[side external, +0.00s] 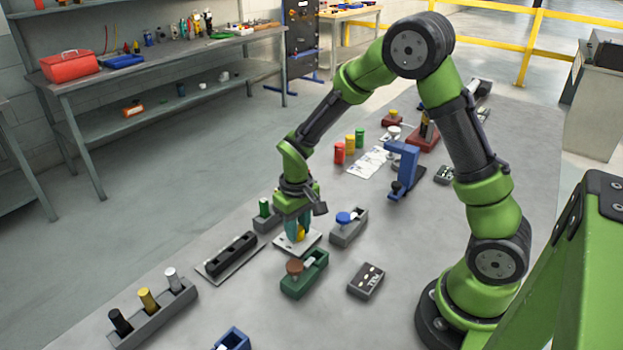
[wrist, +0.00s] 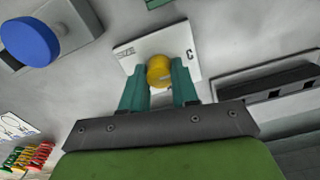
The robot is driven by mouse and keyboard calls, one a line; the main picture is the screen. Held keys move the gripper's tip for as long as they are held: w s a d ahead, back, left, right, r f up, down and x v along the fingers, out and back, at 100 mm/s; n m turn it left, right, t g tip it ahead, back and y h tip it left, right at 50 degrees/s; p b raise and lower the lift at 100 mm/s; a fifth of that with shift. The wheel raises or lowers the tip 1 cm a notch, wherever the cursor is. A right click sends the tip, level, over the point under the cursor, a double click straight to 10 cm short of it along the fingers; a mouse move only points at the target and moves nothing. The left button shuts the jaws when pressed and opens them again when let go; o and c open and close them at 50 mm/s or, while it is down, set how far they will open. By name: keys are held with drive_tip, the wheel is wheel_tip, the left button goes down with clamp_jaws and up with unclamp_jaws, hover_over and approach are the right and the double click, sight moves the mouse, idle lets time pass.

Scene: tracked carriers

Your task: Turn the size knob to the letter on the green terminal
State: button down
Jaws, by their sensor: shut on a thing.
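The size knob (wrist: 159,70) is yellow and round, on a white plate (wrist: 128,53). In the side view my gripper (side external: 299,231) points down at the plate, and the yellow knob (side external: 300,237) shows low between the fingers. A green terminal (side external: 303,284) with a brown round top stands just in front of the plate; no letter on it is legible.
A grey block with a blue cap (side external: 345,218) stands right of the plate. A black slotted block (side external: 231,254) lies to its left. A dark lettered box (side external: 366,281) and a grey holder with several pegs (side external: 153,315) stand nearer. A blue bracket (side external: 403,170) stands behind.

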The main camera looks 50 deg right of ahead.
drive_tip(key=c, duration=0.8)
unclamp_jaws()
drive_tip(key=shift+c, duration=0.2)
wheel_tip(320, 180, up, 17)
drive_tip(key=s+a+r+m+t+y, duration=0.1)
drive_tip(key=s+r+t, duration=0.1)
drive_tip(key=s, duration=0.5)
drive_tip(key=s+a+r+m+t+y, duration=0.1)
drive_tip(key=s+a+r+t, duration=0.1)
drive_tip(key=s+t, duration=0.3)
drive_tip(key=s+r, duration=0.1)
drive_tip(key=s, duration=0.1)
drive_tip(key=shift+s+a+r, duration=0.15)
drive_tip(key=shift+s+r, duration=0.2)
